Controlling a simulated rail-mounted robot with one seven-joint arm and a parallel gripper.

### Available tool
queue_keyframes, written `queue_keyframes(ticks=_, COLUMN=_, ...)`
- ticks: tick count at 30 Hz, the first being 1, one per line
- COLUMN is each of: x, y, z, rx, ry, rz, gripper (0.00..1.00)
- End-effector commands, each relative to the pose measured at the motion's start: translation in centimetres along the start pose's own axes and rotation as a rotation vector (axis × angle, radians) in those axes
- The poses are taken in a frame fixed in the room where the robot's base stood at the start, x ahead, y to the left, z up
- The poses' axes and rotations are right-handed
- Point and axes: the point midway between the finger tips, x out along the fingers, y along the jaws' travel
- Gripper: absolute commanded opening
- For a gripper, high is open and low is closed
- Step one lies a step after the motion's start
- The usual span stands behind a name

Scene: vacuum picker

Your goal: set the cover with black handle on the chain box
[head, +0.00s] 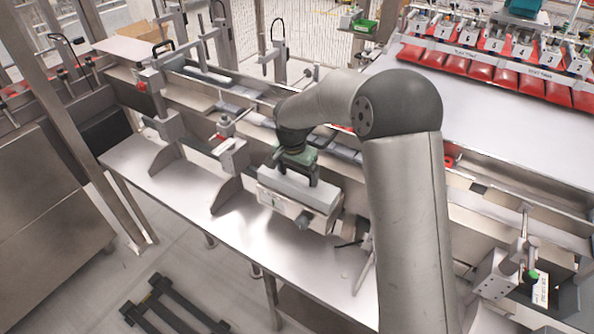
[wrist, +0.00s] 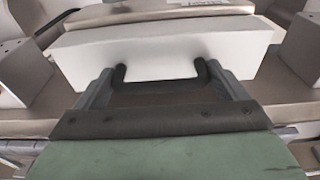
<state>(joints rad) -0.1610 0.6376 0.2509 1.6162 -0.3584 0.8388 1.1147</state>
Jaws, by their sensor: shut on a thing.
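The pale grey cover (head: 298,189) is in the middle of the head view, under my gripper (head: 297,174). It fills the upper part of the wrist view (wrist: 150,50), with its black U-shaped handle (wrist: 160,86) towards me. My gripper (wrist: 163,92) is shut on the handle, one finger near each end of it. A metal box with a round knob (head: 290,208), seemingly the chain box, sits directly below the cover at the machine's front. I cannot tell whether the cover rests on it or hangs just above. My arm hides the area to the right.
A steel shelf (head: 165,178) runs along the front, with bare room left of the box. Upright brackets (head: 226,193) stand to its left. The conveyor channel with dark pouches (head: 262,133) lies behind. Numbered red trays (head: 480,70) are at the back right.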

Motion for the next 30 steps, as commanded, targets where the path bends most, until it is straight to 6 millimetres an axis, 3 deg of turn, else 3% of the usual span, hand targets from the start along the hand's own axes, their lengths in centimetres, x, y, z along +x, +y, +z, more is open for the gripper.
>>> queue_keyframes(ticks=4, x=0.4, y=0.0, z=0.1, rx=0.0, ry=0.001, rz=-0.001, gripper=0.54)
queue_keyframes(ticks=5, x=0.3, y=0.0, z=0.1, rx=0.0, ry=0.0, rz=0.0, gripper=1.0)
queue_keyframes(ticks=17, x=-0.9, y=0.0, z=-0.1, rx=0.001, ry=0.002, rz=-0.001, gripper=1.0)
queue_keyframes(ticks=30, x=-9.8, y=0.0, z=0.0, rx=0.001, ry=0.002, rz=-0.002, gripper=1.0)
